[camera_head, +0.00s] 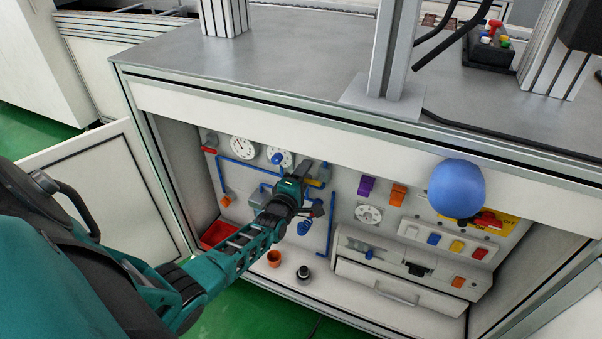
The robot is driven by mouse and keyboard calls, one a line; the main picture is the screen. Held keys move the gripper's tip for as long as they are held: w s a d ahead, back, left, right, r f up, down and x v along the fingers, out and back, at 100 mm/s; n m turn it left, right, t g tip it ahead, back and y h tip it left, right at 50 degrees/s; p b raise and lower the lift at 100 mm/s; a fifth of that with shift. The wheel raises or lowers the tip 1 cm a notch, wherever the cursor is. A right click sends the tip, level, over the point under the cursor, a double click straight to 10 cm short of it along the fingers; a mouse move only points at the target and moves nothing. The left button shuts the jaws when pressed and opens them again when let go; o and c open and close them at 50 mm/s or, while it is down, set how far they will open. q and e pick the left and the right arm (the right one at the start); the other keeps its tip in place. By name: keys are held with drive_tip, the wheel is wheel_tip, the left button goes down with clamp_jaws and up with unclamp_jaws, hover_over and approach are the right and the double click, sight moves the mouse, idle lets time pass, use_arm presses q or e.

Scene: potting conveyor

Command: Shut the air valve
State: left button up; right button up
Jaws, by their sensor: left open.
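My left gripper (309,174) is open and reaches into the cabinet under the bench, in front of the panel with blue pipes (237,161). A small yellow handle (313,183) shows right at its fingers; I cannot tell whether they touch it. A red lever (209,151) sits at the panel's upper left, apart from the gripper. No label shows which of these is the air valve. The gripper and wrist hide part of the piping behind them. My right gripper is not in view.
Dial gauges (242,147) and a blue knob (278,158) are close to the gripper. An orange cup (274,258) and a black knob-like object (304,273) stand on the cabinet floor. A blue ball (457,188) overlaps the right front. The cabinet door (100,188) stands open at left.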

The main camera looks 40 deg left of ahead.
use_arm(q)
drive_tip(key=p+v, duration=0.4)
drive_tip(key=v, duration=0.9)
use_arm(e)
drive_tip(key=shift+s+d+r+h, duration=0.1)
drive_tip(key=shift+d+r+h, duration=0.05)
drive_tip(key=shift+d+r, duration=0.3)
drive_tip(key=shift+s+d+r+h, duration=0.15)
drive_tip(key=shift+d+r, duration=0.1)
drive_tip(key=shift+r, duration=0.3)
use_arm(q)
drive_tip(key=shift+w+d+r, duration=0.1)
drive_tip(key=shift+w, duration=0.05)
